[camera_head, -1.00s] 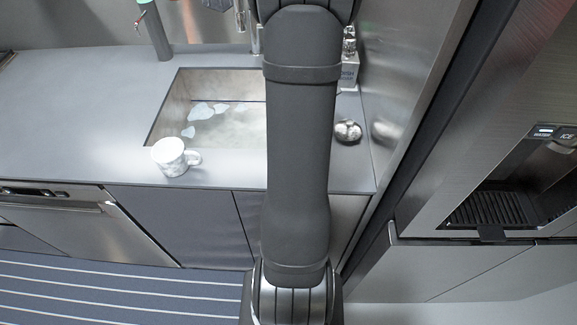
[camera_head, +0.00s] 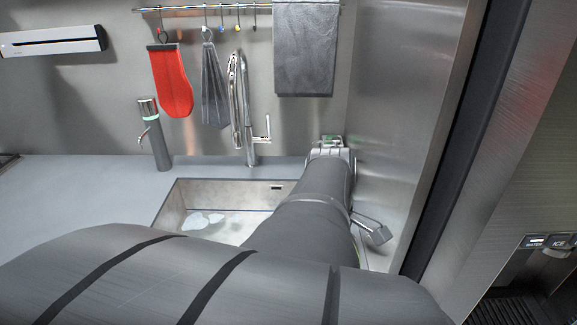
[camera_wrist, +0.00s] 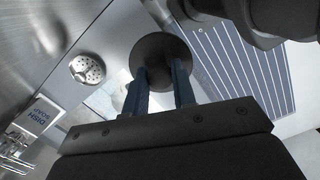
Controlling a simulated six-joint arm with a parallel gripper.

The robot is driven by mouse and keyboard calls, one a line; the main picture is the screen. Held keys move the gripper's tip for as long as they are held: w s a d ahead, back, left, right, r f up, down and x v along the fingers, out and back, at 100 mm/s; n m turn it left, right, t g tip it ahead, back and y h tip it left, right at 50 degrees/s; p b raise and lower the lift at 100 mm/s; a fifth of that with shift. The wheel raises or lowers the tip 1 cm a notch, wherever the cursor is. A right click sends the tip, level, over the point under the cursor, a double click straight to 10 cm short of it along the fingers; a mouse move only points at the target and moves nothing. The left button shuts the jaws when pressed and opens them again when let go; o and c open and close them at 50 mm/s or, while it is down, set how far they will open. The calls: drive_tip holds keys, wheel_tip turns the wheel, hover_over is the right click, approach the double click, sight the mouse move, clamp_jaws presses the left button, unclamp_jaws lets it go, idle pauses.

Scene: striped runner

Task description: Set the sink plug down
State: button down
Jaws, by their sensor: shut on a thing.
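The sink plug (camera_wrist: 160,50) is a dark round disc in the wrist view. My gripper (camera_wrist: 159,77) is shut on it, with a blue-grey finger on either side of its lower part. The plug is held clear of the counter as far as this view shows. In the head view my arm covers the plug and the gripper's fingertips. The sink (camera_head: 172,203) is partly visible in the head view, with pale patches on its floor; my arm hides its front and right side.
A round perforated metal strainer (camera_wrist: 87,68) and a dish soap container (camera_wrist: 36,117) are on the counter. A tall tap (camera_head: 237,105) stands behind the sink, a dispenser (camera_head: 158,145) to its left. A steel wall (camera_head: 405,110) rises at right. Counter left of the sink is clear.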

drive_tip(key=shift+s+a, duration=0.1)
drive_tip(key=shift+s, duration=0.05)
drive_tip(key=shift+a+f, duration=0.2)
drive_tip(key=shift+a, duration=0.1)
drive_tip(key=w+a+f, duration=0.1)
drive_tip(key=a+f, duration=0.1)
drive_tip(key=a, duration=0.1)
drive_tip(key=w+a+f, duration=0.2)
drive_tip(key=a, duration=0.1)
drive_tip(key=w+a+f, duration=0.2)
drive_tip(key=a, duration=0.1)
drive_tip(key=shift+a+f, duration=0.3)
drive_tip(key=shift+w+f, duration=0.1)
drive_tip(key=shift+f, duration=1.85)
drive_tip(key=shift+f, duration=0.1)
drive_tip(key=c, duration=1.6)
unclamp_jaws()
drive_tip(key=shift+f, duration=0.1)
drive_tip(key=o, duration=0.4)
